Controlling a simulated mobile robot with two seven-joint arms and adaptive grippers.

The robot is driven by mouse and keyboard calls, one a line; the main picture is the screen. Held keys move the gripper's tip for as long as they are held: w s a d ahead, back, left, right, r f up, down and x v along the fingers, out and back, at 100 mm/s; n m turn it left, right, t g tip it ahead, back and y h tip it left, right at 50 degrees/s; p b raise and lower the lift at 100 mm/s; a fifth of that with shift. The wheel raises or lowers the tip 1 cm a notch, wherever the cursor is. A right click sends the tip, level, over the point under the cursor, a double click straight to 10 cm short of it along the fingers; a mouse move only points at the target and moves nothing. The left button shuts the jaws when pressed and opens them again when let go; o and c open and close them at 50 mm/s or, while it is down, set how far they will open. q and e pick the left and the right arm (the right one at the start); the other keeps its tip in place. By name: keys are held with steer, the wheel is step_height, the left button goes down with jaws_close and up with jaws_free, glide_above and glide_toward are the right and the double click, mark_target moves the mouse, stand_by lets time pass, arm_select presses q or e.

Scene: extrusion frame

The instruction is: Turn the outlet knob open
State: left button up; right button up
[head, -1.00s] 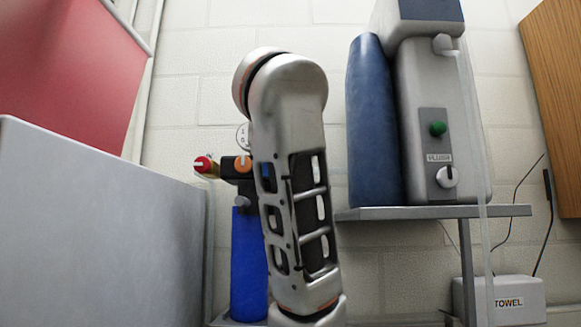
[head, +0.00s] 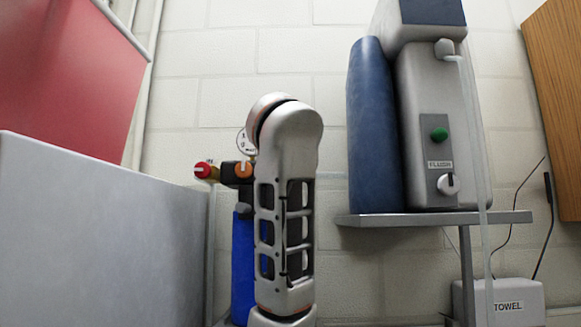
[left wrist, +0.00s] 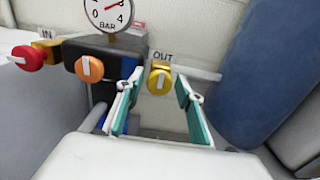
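The yellow outlet knob (left wrist: 159,79) sits under the label OUT on the wall assembly in the left wrist view. Its white mark is roughly upright. My left gripper (left wrist: 157,88) is open, with one teal-padded finger to each side of the knob in the picture. I cannot tell how far the fingertips are from it in depth. In the head view my arm hides the outlet knob and the gripper. My right gripper is in neither view.
An orange knob (left wrist: 89,69), a red knob (left wrist: 29,57) by the label IN and a gauge (left wrist: 109,12) sit left of the outlet. A blue cylinder (head: 366,120) and a grey machine (head: 410,160) stand on a shelf (head: 430,217) to the right.

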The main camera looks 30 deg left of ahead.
arm_select(q)
steer(key=c, duration=0.6)
steer(key=shift+s+a+f+n+b, duration=0.1)
steer(key=shift+n+b, duration=0.15)
steer(key=shift+n, duration=4.2)
steer(key=shift+s+a+f+n+b, duration=0.1)
steer(key=shift+n+b, duration=0.15)
steer(key=shift+n, duration=4.2)
steer(key=o, duration=1.1)
steer(key=shift+c, duration=0.2)
